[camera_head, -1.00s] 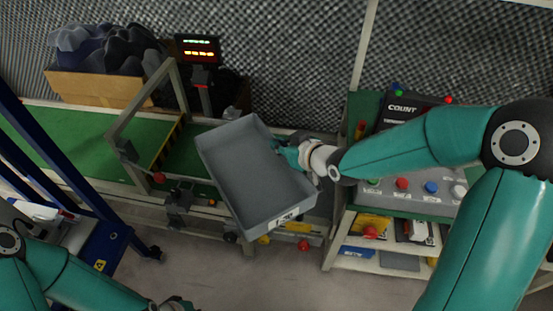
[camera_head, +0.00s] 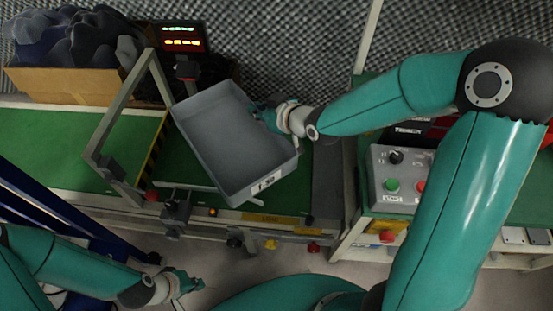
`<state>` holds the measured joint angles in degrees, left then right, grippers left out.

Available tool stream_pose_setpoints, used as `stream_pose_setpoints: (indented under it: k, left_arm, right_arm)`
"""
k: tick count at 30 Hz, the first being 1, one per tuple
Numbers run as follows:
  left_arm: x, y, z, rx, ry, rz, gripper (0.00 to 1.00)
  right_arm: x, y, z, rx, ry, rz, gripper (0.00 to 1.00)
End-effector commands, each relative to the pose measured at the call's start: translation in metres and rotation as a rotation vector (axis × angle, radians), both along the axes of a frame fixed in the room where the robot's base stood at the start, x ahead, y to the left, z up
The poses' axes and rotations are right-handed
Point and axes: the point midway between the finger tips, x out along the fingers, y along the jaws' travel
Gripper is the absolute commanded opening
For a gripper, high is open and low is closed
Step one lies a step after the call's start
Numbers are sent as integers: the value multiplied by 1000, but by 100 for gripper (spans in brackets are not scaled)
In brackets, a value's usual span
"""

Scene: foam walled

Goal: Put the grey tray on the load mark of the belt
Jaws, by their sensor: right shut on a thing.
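The grey tray (camera_head: 232,138) is tilted in the picture and sits over the green belt (camera_head: 290,188), with a white label on its near wall. My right gripper (camera_head: 268,116) is shut on the tray's right wall. Whether the tray touches the belt cannot be told. No load mark shows clearly; the tray may cover it. A yellow-and-black striped line (camera_head: 153,150) crosses the belt to the left of the tray. My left gripper (camera_head: 186,284) is low in the picture, away from the tray and in front of the belt; its fingers are too small to read.
A metal frame (camera_head: 103,135) arches over the belt left of the tray. A lit display (camera_head: 182,38) stands behind. A cardboard box (camera_head: 65,85) of dark foam is at back left. A button panel (camera_head: 397,180) stands right of the belt.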

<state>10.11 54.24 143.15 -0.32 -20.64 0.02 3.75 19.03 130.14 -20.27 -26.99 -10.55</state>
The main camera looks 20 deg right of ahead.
Motion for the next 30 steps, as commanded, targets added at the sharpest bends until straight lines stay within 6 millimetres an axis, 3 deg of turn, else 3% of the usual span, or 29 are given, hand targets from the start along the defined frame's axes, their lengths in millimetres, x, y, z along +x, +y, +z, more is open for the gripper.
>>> stream_pose_setpoints:
  k: [14, 20, 30]
  left_arm:
    - [0, 0, -9, 0, 1, 0, 0]
    - [0, 0, -44, 0, 1, 0, 0]
    - [-1, 0, -122, 0, 1, 0, 0]
  right_arm:
    - [0, -21, -5, 1, -4, -58, 0]
    - [17, -53, -27, 1, -6, -197, 0]
    - [36, -141, -86, -6, -4, -560, 0]
